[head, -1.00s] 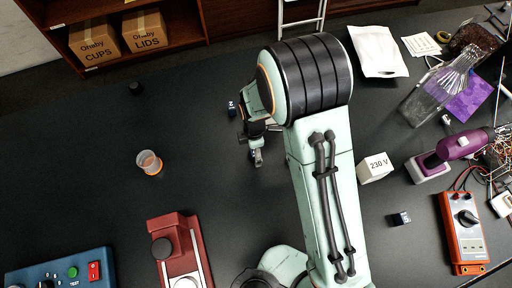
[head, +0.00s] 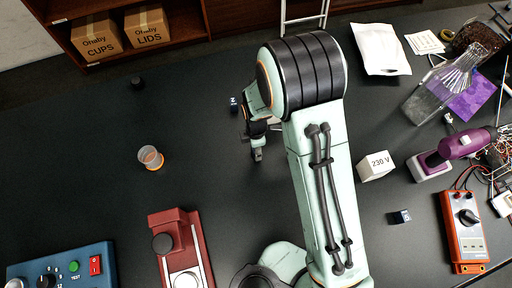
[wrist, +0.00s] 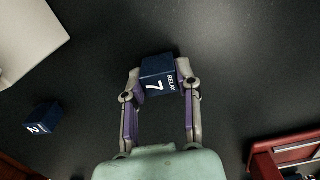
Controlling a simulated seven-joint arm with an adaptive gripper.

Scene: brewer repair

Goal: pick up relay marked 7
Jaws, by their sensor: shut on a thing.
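The relay marked 7 (wrist: 155,76) is a dark blue block with a white 7 and the word RELAY on its faces. In the wrist view it sits between the two fingertips of my gripper (wrist: 160,84), which is shut on it. The dark table shows around it; I cannot tell how far it is above the surface. In the head view my gripper (head: 257,155) points down over the table, left of my arm, and the held relay is too small and dark to make out clearly.
A second relay (head: 234,103), also in the wrist view (wrist: 42,119), lies close by. Another relay (head: 401,216) lies near the 230 V block (head: 375,166). The table's middle left is clear.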

